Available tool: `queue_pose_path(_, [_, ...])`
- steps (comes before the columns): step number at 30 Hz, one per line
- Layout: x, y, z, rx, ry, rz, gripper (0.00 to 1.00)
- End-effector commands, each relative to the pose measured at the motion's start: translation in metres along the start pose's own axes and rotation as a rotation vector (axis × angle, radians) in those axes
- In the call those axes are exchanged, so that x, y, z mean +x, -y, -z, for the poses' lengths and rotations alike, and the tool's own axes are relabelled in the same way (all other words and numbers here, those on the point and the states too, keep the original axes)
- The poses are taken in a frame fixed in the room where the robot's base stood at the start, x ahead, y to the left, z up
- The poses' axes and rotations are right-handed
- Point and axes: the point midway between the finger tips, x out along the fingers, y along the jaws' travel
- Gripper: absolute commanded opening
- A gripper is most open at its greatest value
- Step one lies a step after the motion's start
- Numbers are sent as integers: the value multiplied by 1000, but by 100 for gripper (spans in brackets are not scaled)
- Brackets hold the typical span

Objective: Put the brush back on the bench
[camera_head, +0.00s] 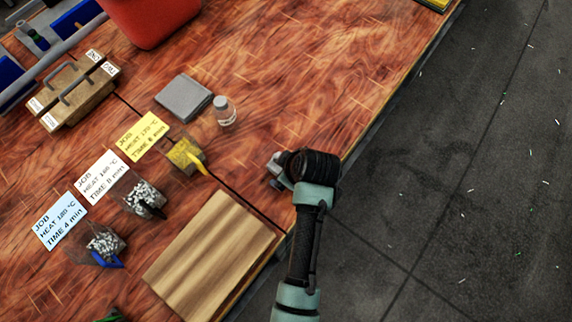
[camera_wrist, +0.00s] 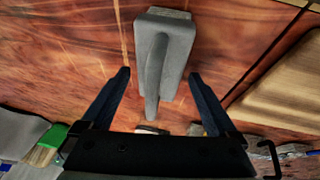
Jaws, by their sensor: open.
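My gripper (camera_wrist: 160,78) is open, with its two dark fingers on either side of a grey block with a long raised handle (camera_wrist: 163,55). The block lies on the wooden bench (camera_wrist: 60,50); I cannot see bristles on it. In the head view my gripper (camera_head: 278,172) is over the bench's right edge, and a grey piece shows beside it. A brush with a green part and tan bristles (camera_wrist: 45,152) is at the lower left of the wrist view, apart from my fingers and partly cut off; its support is unclear.
A pale wooden board (camera_head: 208,255) lies left of my gripper. Clear bins of pellets (camera_head: 146,200), job cards (camera_head: 102,176), a grey slab (camera_head: 184,98), a small bottle (camera_head: 224,111) and a red bin (camera_head: 150,15) stand further off.

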Motion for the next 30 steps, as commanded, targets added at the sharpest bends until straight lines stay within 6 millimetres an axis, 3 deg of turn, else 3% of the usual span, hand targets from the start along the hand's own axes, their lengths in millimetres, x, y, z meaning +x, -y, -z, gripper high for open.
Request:
queue_pose_path(8, [-7,-1,1,0,-1,-2,94])
queue_pose_path(21, [-88,-1,1,0,-1,-4,94])
queue_pose_path(30, [-119,0,0,0,-1,0,94])
